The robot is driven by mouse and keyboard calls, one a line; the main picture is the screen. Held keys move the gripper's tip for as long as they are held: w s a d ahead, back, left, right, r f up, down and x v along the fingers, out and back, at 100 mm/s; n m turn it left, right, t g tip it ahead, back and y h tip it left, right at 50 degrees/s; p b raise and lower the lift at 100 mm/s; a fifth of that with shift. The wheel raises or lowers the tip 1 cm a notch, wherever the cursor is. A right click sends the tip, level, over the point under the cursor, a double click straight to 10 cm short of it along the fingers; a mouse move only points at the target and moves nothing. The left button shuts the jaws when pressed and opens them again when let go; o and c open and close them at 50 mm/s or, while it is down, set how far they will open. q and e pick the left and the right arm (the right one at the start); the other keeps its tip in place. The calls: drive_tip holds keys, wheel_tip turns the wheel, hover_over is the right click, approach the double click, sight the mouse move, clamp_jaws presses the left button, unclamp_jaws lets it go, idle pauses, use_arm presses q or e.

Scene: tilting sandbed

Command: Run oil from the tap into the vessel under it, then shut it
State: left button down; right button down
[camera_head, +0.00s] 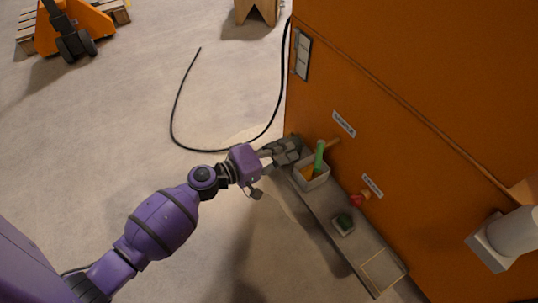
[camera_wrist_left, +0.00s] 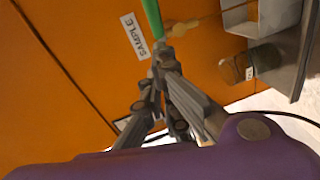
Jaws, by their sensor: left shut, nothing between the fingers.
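The tap (camera_head: 333,146) sticks out of the orange wall beside the SAMPLE label (camera_head: 343,124). Its green lever (camera_head: 319,157) shows over a grey open box (camera_head: 323,181) on the ledge. An orange tint shows inside the box; I cannot tell if it is oil. In the left wrist view the green lever (camera_wrist_left: 153,18) and brass tap (camera_wrist_left: 180,28) are just beyond my fingertips. My left gripper (camera_head: 292,149) is shut and empty, close to the lever; contact is unclear. No oil stream is visible. My right gripper is out of view.
A second tap with a red handle (camera_head: 356,200) is farther along the ledge (camera_head: 318,217), near a small dark-green-filled container (camera_head: 343,224). A brown jar (camera_wrist_left: 233,69) shows in the left wrist view. A black cable (camera_head: 174,115) lies on the floor.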

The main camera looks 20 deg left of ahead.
sight(319, 154)
use_arm(q)
drive_tip(key=d, duration=0.2)
drive_tip(key=w+d, duration=0.1)
drive_tip(key=d, duration=0.1)
drive_tip(key=shift+f, duration=0.4)
drive_tip(key=shift+d, duration=0.1)
drive_tip(key=shift+s+d+f+n+t+y, duration=0.1)
drive_tip(key=shift+d+n+t+y, duration=0.3)
drive_tip(key=shift+d+n+y, duration=0.15)
drive_tip(key=shift+a, duration=0.15)
